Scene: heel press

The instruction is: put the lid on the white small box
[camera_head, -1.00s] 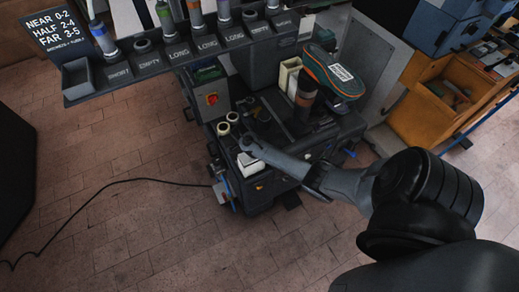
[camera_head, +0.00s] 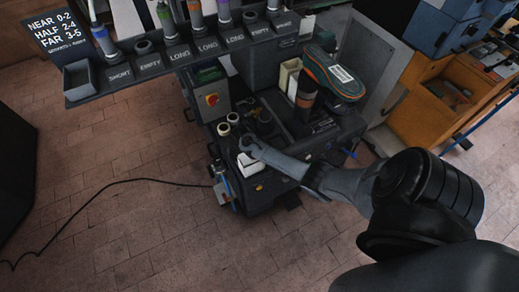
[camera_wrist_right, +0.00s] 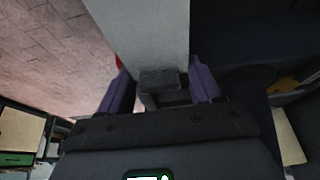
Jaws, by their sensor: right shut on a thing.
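The white small box (camera_head: 248,168) stands at the front left corner of the dark machine bench in the head view. My right gripper (camera_head: 247,146) is right above it and partly covers its top. In the right wrist view, my right gripper (camera_wrist_right: 162,92) is shut on a small grey block (camera_wrist_right: 160,80). A broad pale panel (camera_wrist_right: 145,35) extends beyond the block. I cannot tell whether this panel is the lid or the box, or whether lid and box touch. My left gripper is out of view.
Two pale rings (camera_head: 228,124) stand on the bench just behind the box. A shoe sole (camera_head: 334,74) with a white label is at the bench's back right. A labelled rack (camera_head: 150,66) with several tubes overhangs at the upper left. Floor is clear in front.

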